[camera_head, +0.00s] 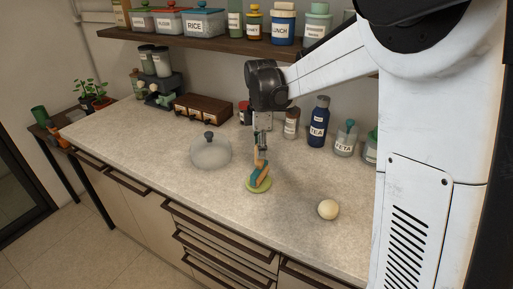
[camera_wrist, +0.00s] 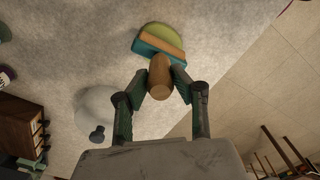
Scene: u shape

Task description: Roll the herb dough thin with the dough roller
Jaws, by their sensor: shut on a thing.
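The herb dough (camera_head: 258,186) is a flat green round on the counter, and it also shows at the top of the wrist view (camera_wrist: 178,34). The dough roller (camera_head: 259,174) has a brown-orange and teal head that lies over part of the dough and hides some of it. In the wrist view the roller's thick wooden handle (camera_wrist: 160,76) points back towards me. My gripper (camera_head: 261,152) is above the dough. In the wrist view my gripper (camera_wrist: 160,82) is shut on the handle, with one finger on each side. Whether the head presses on the dough is hard to tell.
A glass lid (camera_head: 210,152) with a dark knob lies left of the dough. A pale dough ball (camera_head: 328,209) sits to the right. A blue tea bottle (camera_head: 319,122), jars and a brown drawer box (camera_head: 203,108) line the wall. The counter's front left is clear.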

